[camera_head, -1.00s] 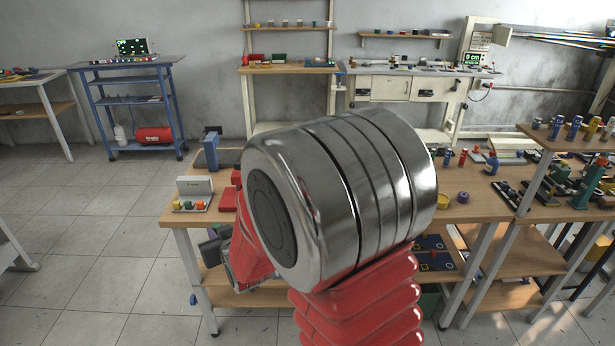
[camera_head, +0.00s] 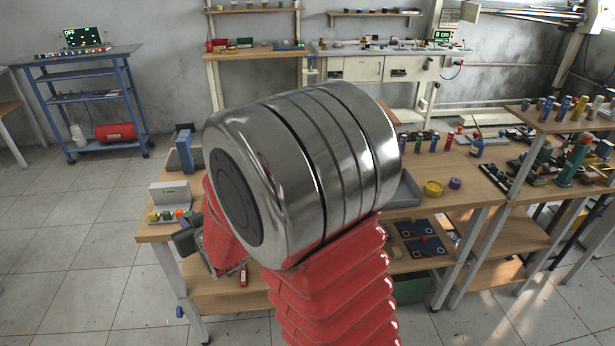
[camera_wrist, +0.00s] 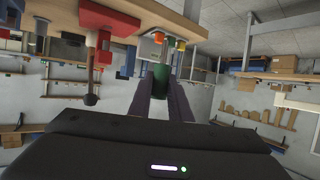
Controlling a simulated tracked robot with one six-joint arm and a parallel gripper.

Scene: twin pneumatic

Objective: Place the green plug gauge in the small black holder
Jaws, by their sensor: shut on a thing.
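In the wrist view my gripper (camera_wrist: 161,88) shows as two dark fingers with a short green cylinder between their tips, which I take as the green plug gauge (camera_wrist: 160,74). The fingers are shut on it, and it is held in the air close to a wooden tabletop edge at the top of that tilted view. In the head view my large metal arm joint and red bellows block the middle. I cannot make out the gauge there. Several dark racks stand on the right bench, but I cannot tell which, if any, is the small black holder.
A wooden bench (camera_head: 480,190) spans the middle, partly behind my arm. It carries a small white-backed box (camera_head: 170,196), a grey tray (camera_head: 405,190), a yellow ring (camera_head: 433,188) and several cylinders. A raised shelf (camera_head: 560,118) stands right. Tiled floor (camera_head: 75,220) lies open at left.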

